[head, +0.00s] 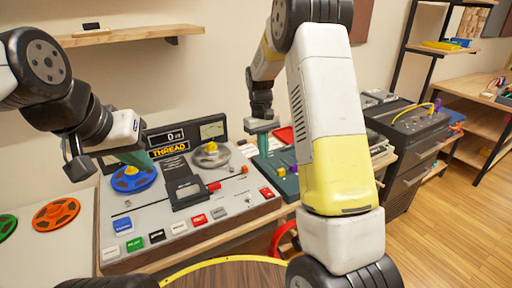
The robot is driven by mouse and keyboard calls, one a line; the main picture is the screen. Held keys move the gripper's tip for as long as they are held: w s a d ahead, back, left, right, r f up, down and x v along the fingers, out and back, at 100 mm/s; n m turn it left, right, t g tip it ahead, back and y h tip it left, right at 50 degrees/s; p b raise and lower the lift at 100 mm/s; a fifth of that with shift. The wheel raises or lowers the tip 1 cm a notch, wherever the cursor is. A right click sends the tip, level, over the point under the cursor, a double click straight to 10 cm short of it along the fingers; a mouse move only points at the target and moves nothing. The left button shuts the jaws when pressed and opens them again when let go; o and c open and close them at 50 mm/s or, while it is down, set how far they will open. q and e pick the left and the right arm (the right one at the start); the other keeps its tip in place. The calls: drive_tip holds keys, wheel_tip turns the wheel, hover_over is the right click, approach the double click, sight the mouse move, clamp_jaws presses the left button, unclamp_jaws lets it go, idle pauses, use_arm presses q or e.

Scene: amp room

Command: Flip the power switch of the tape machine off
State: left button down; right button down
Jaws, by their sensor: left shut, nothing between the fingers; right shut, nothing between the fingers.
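The tape machine (150,215) is a grey console with a blue reel (133,179), a silver reel (211,155), a raised display reading THREAD (170,149) and a front row of coloured buttons. A small toggle (248,196) stands on its right part, left of a red button (267,192); its label and position are too small to read, so I cannot tell if it is the power switch. My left gripper (137,160) is shut and empty, above the blue reel. My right gripper (263,147) is shut and empty, beyond the console's right rear edge.
A green panel with knobs (285,185) adjoins the machine on the right. Orange (56,214) and green reels (6,226) lie at left. A dark amp cabinet (405,160) stands further right. My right arm's white and yellow link blocks much of the centre right.

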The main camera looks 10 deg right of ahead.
sight(270, 193)
drive_tip(key=shift+s+d, duration=0.5)
drive_tip(key=shift+d, duration=0.2)
drive_tip(key=f, duration=0.4)
drive_tip(key=s+f, duration=0.1)
drive_tip(key=f, duration=0.8)
drive_tip(key=shift+s+d+f, duration=0.3)
drive_tip(key=shift+f, duration=0.1)
drive_tip(key=shift+s+f, duration=0.15)
drive_tip(key=shift+f, duration=0.1)
